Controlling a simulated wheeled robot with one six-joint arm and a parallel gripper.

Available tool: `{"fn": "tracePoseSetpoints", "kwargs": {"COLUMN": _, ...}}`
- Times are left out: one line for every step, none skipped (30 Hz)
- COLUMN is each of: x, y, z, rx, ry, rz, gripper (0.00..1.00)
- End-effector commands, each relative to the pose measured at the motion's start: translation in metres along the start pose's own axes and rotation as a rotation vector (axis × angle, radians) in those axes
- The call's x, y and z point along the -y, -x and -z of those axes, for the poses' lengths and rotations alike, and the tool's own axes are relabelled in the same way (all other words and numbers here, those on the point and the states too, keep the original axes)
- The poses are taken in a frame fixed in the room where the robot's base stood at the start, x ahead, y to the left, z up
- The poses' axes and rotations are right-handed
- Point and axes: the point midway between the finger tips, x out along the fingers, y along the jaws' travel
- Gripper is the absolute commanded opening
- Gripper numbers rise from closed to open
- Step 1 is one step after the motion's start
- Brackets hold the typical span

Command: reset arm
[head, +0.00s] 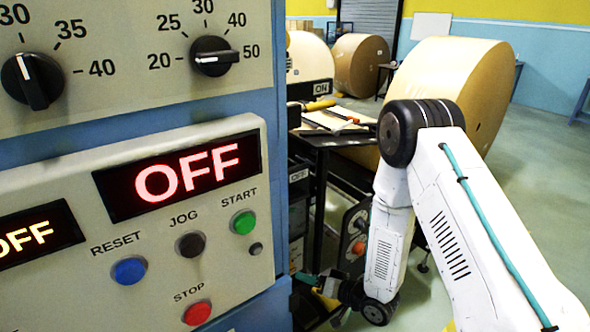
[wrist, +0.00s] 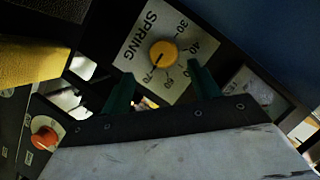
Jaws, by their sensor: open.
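My white arm (head: 455,205) reaches in from the lower right of the head view and bends down past the panel's right edge. My gripper (head: 316,284) is low there, partly hidden by its own links. In the wrist view my gripper (wrist: 160,73) has two dark green fingers, spread apart with nothing held between them. A yellow knob (wrist: 163,54) on a white dial plate (wrist: 138,42) marked SPRING lies beyond the fingertips, roughly between them in the picture. The knob's dark pointer is near the 70 mark. I cannot tell how far the fingertips are from the plate.
An orange-red knob (wrist: 44,137) is at the wrist view's lower left. A large kraft roll (head: 450,75) stands behind my arm. Open floor (head: 540,185) lies to the right.

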Motion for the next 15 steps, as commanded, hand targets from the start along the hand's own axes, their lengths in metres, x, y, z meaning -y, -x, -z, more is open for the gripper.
{"fn": "tracePoseSetpoints", "kwargs": {"x": -0.005, "y": 0.0, "z": -0.006, "rx": 0.027, "ry": 0.014, "rz": -0.026, "gripper": 0.62}}
{"fn": "tracePoseSetpoints", "kwargs": {"x": -0.011, "y": 0.001, "z": -0.011, "rx": 0.051, "ry": 0.027, "rz": -0.051, "gripper": 0.62}}
{"fn": "tracePoseSetpoints", "kwargs": {"x": -0.02, "y": 0.002, "z": -0.019, "rx": 0.094, "ry": 0.044, "rz": -0.097, "gripper": 0.62}}
{"fn": "tracePoseSetpoints", "kwargs": {"x": -0.028, "y": 0.005, "z": -0.028, "rx": 0.132, "ry": 0.057, "rz": -0.139, "gripper": 0.62}}
{"fn": "tracePoseSetpoints", "kwargs": {"x": -0.038, "y": 0.009, "z": -0.037, "rx": 0.179, "ry": 0.07, "rz": -0.187, "gripper": 0.62}}
{"fn": "tracePoseSetpoints", "kwargs": {"x": -0.05, "y": 0.017, "z": -0.049, "rx": 0.245, "ry": 0.088, "rz": -0.256, "gripper": 0.62}}
{"fn": "tracePoseSetpoints", "kwargs": {"x": -0.058, "y": 0.023, "z": -0.053, "rx": 0.291, "ry": 0.106, "rz": -0.306, "gripper": 0.62}}
{"fn": "tracePoseSetpoints", "kwargs": {"x": -0.064, "y": 0.03, "z": -0.053, "rx": 0.336, "ry": 0.125, "rz": -0.357, "gripper": 0.62}}
{"fn": "tracePoseSetpoints", "kwargs": {"x": -0.07, "y": 0.041, "z": -0.052, "rx": 0.394, "ry": 0.149, "rz": -0.423, "gripper": 0.62}}
{"fn": "tracePoseSetpoints", "kwargs": {"x": -0.073, "y": 0.049, "z": -0.049, "rx": 0.435, "ry": 0.165, "rz": -0.471, "gripper": 0.62}}
{"fn": "tracePoseSetpoints", "kwargs": {"x": -0.076, "y": 0.059, "z": -0.044, "rx": 0.474, "ry": 0.179, "rz": -0.518, "gripper": 0.62}}
{"fn": "tracePoseSetpoints", "kwargs": {"x": -0.077, "y": 0.072, "z": -0.036, "rx": 0.525, "ry": 0.195, "rz": -0.578, "gripper": 0.62}}
{"fn": "tracePoseSetpoints", "kwargs": {"x": -0.077, "y": 0.082, "z": -0.029, "rx": 0.561, "ry": 0.205, "rz": -0.62, "gripper": 0.62}}
{"fn": "tracePoseSetpoints", "kwargs": {"x": -0.075, "y": 0.094, "z": -0.022, "rx": 0.598, "ry": 0.212, "rz": -0.663, "gripper": 0.62}}
{"fn": "tracePoseSetpoints", "kwargs": {"x": -0.072, "y": 0.109, "z": -0.012, "rx": 0.644, "ry": 0.217, "rz": -0.716, "gripper": 0.62}}
